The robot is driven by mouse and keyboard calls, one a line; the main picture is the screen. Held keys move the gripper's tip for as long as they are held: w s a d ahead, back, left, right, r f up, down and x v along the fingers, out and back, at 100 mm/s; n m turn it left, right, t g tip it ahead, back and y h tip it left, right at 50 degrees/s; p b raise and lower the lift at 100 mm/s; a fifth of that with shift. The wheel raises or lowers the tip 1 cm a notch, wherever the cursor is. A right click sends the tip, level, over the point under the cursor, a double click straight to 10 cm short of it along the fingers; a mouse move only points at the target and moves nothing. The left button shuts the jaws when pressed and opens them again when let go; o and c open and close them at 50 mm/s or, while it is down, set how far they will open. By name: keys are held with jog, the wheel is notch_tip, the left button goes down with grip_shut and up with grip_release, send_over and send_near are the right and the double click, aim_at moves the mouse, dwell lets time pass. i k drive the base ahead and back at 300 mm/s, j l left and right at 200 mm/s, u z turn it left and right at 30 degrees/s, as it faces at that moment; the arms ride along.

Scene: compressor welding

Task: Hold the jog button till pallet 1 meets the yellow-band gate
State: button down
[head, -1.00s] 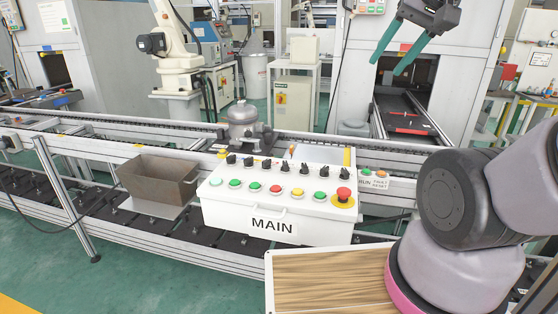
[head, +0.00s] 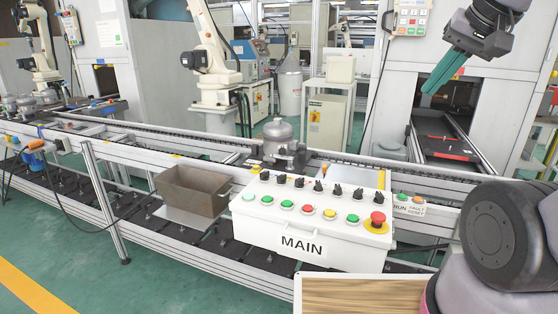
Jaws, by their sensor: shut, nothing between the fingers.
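The white control box marked MAIN (head: 310,243) stands in front of the conveyor. Its top carries black selector knobs and a row of coloured buttons (head: 308,209), with a red mushroom button (head: 377,219) at the right end. Which one is the jog button I cannot read. A grey compressor (head: 279,132) sits on the conveyor behind the box; the pallet under it is partly hidden, and its number is not readable. Small yellow parts (head: 256,170) show near it; I cannot tell whether they are the yellow-band gate. My gripper (head: 428,90), with teal fingers, is shut and empty, high at upper right, away from the box.
A brown metal bin (head: 190,190) stands left of the box. More compressors (head: 45,97) show on the line at far left. RUN and FAULT RESET buttons (head: 409,199) are right of the box. A white robot arm (head: 210,65) stands behind the conveyor (head: 150,130).

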aim_at(287, 203)
jog(key=u, duration=1.75)
jog(key=k+l, duration=0.65)
